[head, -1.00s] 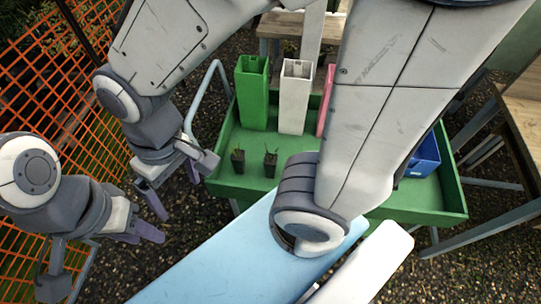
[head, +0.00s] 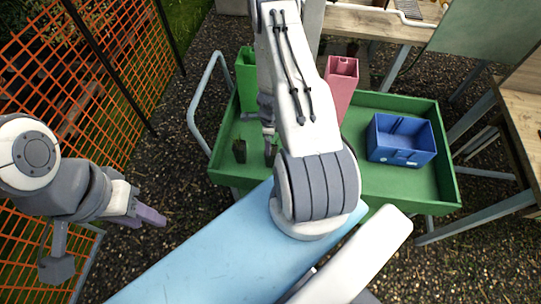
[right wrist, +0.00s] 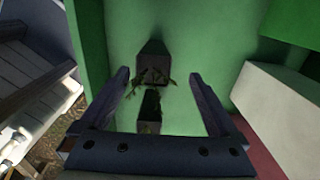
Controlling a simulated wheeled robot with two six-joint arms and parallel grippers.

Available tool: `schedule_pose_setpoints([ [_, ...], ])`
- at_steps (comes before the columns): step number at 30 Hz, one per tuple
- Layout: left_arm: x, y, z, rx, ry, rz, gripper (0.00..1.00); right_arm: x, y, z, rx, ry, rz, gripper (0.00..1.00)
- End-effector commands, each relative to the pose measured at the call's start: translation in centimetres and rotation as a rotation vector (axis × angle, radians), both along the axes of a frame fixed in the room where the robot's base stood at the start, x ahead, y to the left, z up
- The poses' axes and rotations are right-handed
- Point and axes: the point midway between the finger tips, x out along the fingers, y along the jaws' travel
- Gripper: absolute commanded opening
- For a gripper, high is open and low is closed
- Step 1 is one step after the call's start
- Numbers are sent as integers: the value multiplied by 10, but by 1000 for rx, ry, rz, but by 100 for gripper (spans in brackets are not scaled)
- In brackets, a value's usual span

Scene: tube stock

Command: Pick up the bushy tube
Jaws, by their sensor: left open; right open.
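Two small dark tubes with plants stand in the green cart tray (head: 450,190). In the head view the left tube (head: 240,151) is clear and the right tube (head: 271,155) is partly behind my arm. In the right wrist view one tube (right wrist: 152,62) with spread leaves is beyond the fingertips, and another tube (right wrist: 151,104) shows between the fingers. Which is bushier is hard to tell. My right gripper (right wrist: 157,85) is open and empty above them, pointing down; in the head view my arm mostly hides it. My left gripper (head: 146,217) is open, away left of the cart.
A tall green sleeve (head: 247,75) and a pink sleeve (head: 341,85) stand at the tray's back. A white sleeve (right wrist: 275,115) shows in the right wrist view. A blue crate (head: 402,140) sits at the tray's right. Orange mesh fencing (head: 60,95) is on the left.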

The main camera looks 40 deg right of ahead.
Motion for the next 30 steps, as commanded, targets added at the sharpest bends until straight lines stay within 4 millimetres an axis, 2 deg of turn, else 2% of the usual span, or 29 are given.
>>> schedule_pose_setpoints([
  [12,0,0,-53,0,0,-2,41,-2,0,-51,0,1,-7,96],
  [20,0,0,-62,0,0,-2,41,-2,1,-57,1,2,-6,96],
  [30,0,0,-110,0,0,-2,41,-8,3,-84,0,1,-8,96],
])
